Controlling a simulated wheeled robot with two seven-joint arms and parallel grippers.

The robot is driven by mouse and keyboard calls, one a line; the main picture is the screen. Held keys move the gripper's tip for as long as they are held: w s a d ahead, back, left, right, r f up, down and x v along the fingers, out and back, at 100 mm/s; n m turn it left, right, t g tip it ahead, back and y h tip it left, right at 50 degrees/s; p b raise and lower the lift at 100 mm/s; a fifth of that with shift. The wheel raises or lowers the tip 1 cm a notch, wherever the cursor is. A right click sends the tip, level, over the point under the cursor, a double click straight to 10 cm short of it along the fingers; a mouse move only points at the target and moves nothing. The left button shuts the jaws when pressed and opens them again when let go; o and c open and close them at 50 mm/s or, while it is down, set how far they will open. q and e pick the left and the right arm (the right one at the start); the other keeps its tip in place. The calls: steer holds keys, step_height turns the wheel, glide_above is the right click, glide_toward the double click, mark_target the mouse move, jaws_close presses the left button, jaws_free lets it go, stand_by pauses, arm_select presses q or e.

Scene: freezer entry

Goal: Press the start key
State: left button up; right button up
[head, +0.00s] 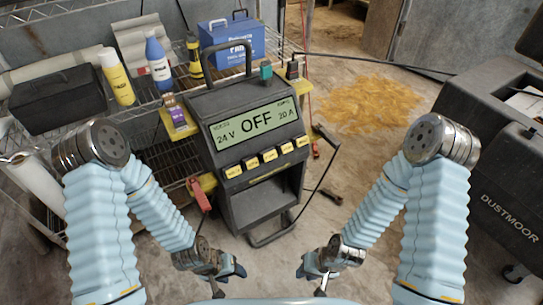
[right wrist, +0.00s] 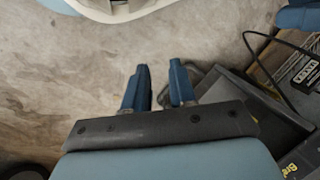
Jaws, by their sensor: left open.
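A dark grey charger (head: 231,108) stands upright ahead of me, its display (head: 256,119) reading "24 V OFF 20 A". A row of several yellow keys runs below the display, including a leftmost key (head: 233,171), a middle key (head: 269,155) and a rightmost key (head: 301,141). Their labels are too small to read, so I cannot tell which is start. My left gripper (head: 228,279) is open and empty, low in front of the charger. My right gripper (head: 312,281) is low to its right; the right wrist view shows its blue fingers (right wrist: 160,78) apart with nothing between. Neither touches the keys.
A wire shelf on the left holds a yellow bottle (head: 117,77), a blue-white bottle (head: 158,62) and a blue box (head: 232,40). A red clamp (head: 200,194) hangs at the charger's left. A dark bin (head: 490,150) stands right. Yellow grit (head: 370,103) lies on the floor.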

jaws_close()
stand_by(1.4)
